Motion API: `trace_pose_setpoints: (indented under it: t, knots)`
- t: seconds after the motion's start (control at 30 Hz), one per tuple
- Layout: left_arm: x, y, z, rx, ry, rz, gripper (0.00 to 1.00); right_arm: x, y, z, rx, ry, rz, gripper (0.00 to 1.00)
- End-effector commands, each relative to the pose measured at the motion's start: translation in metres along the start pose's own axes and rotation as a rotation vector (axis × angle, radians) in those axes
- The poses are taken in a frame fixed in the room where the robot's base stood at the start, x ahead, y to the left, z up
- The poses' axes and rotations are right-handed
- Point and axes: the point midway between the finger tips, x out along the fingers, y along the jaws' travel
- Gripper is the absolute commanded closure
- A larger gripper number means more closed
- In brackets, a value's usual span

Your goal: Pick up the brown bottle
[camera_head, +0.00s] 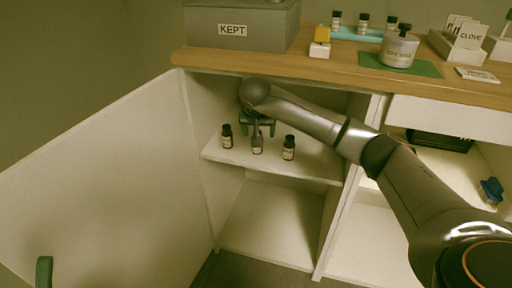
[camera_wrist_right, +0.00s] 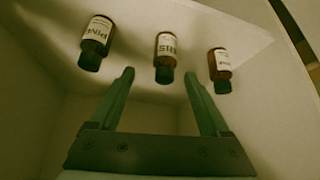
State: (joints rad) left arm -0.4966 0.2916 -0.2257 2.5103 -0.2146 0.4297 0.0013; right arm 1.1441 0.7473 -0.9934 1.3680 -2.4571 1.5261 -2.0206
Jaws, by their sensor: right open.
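Three small bottles with black caps stand upright in a row on the upper cabinet shelf (camera_head: 315,168). The left one (camera_head: 227,136) looks reddish brown. The middle bottle (camera_head: 257,146) and the right bottle (camera_head: 288,148) look darker. In the right wrist view the row appears inverted, with the reddish-brown bottle (camera_wrist_right: 220,66) at the right, the middle one (camera_wrist_right: 165,55) labelled IRIS and another (camera_wrist_right: 97,38) labelled PINE. My right gripper (camera_head: 257,128) is open and empty, its fingers pointing towards the middle bottle. A green fingertip (camera_head: 44,272), apparently of my left gripper, shows at the bottom left.
The white cabinet door (camera_head: 110,170) stands open at the left. The lower compartment is empty.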

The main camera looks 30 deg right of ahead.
Motion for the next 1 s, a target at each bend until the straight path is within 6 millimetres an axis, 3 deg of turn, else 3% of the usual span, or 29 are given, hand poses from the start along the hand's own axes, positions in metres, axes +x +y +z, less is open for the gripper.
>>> trace_pose_setpoints:
  t: [0.5, 0.8, 1.0]
  knots:
    - [-0.018, 0.011, 0.019, -0.044, -0.008, -0.003, 0.00, 0.059, -0.007, 0.005, 0.002, -0.002, -0.003, 0.20]
    - [-0.018, 0.012, 0.020, -0.050, -0.012, 0.003, 0.00, 0.062, -0.007, 0.004, 0.001, -0.001, -0.003, 0.20]
    - [-0.018, 0.012, 0.019, -0.048, -0.011, 0.007, 0.00, 0.062, -0.007, 0.004, 0.001, -0.001, -0.003, 0.43]
